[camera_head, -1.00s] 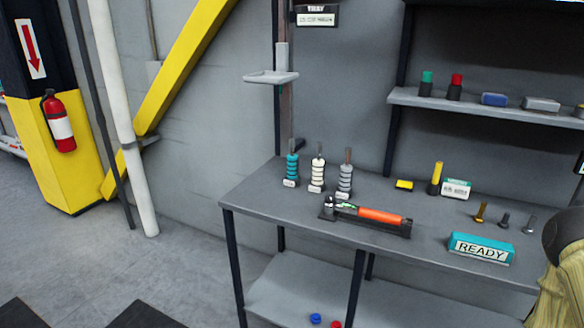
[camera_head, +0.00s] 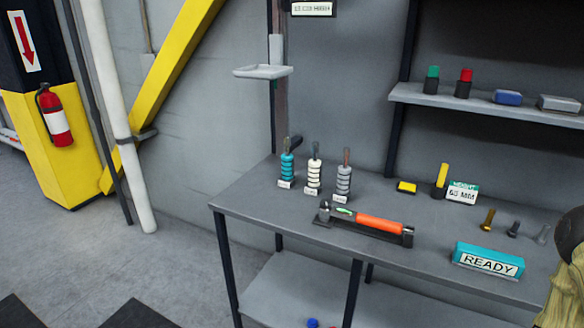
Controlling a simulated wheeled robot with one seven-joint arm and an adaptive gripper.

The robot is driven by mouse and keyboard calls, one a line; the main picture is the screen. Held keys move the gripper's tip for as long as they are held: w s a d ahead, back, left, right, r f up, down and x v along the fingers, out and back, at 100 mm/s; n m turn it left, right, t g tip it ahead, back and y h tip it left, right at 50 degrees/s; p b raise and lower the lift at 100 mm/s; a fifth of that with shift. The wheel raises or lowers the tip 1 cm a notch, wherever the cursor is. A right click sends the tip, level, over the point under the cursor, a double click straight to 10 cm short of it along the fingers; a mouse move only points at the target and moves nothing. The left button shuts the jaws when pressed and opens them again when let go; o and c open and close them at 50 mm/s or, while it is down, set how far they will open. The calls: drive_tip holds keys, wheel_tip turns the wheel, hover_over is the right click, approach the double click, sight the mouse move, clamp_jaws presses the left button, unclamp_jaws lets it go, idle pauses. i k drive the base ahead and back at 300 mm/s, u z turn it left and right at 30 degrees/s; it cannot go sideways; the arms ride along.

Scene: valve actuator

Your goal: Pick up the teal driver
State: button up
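The teal driver (camera_head: 287,168) stands upright near the back left of the grey workbench (camera_head: 255,213). It has a ribbed teal handle, a dark shaft on top and a white tag at its base. A white driver (camera_head: 314,174) and a grey driver (camera_head: 344,180) stand in a row to its right, each with a tag. The teal driver is the leftmost, and nothing covers its handle. My gripper is not in view.
An orange-handled tool (camera_head: 380,224) lies on a dark holder in front of the drivers. A READY sign (camera_head: 488,261) is at the right. A small wall tray (camera_head: 263,72) hangs above the drivers. A dark and khaki shape (camera_head: 560,285) fills the right edge.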

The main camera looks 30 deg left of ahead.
sight(287, 180)
drive_tip(key=u, duration=1.2)
